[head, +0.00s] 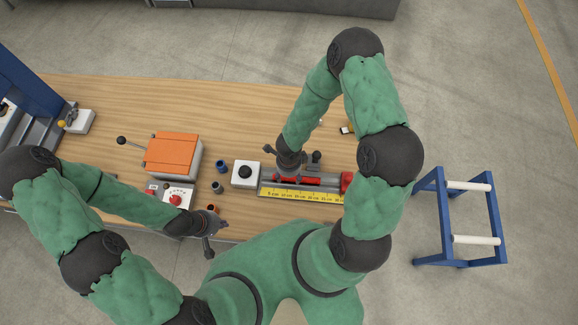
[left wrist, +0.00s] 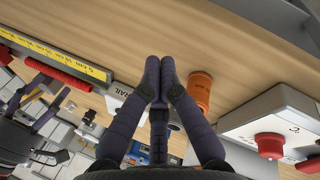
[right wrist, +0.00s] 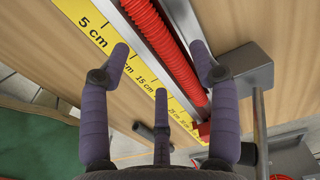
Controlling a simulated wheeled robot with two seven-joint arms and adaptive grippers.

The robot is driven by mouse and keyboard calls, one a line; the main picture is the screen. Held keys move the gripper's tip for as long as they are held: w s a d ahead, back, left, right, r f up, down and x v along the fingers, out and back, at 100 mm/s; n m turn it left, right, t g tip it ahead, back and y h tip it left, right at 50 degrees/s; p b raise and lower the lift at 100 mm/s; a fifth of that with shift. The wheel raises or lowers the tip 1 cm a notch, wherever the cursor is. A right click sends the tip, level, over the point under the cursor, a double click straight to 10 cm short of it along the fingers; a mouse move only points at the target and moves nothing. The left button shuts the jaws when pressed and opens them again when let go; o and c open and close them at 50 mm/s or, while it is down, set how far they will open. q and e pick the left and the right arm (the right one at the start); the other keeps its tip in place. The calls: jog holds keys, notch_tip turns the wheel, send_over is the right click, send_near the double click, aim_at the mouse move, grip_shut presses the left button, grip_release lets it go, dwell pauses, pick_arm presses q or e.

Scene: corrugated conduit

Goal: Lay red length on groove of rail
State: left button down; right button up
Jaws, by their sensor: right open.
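The red length (right wrist: 160,40) is a ribbed red conduit. In the right wrist view it lies lengthwise along the grey rail (right wrist: 188,25), beside the yellow centimetre scale (right wrist: 97,25). It also shows in the left wrist view (left wrist: 57,73). In the head view my right arm partly covers it. My right gripper (right wrist: 160,62) is open over the rail, its fingers spread to either side of the conduit and apart from it. My left gripper (left wrist: 159,68) has its fingertips together with nothing between them, over the table's near edge close to an orange cup (left wrist: 199,90).
A red block (head: 346,182) stands at the rail's right end. Left of the rail are a white box with a black button (head: 245,173), small cups (head: 221,166), and an orange-topped box (head: 172,151). A control box with a red button (left wrist: 270,143) is near my left gripper.

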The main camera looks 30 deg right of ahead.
notch_tip(320, 180, up, 10)
dwell(0.5)
jog(key=shift+f, duration=0.15)
dwell(0.4)
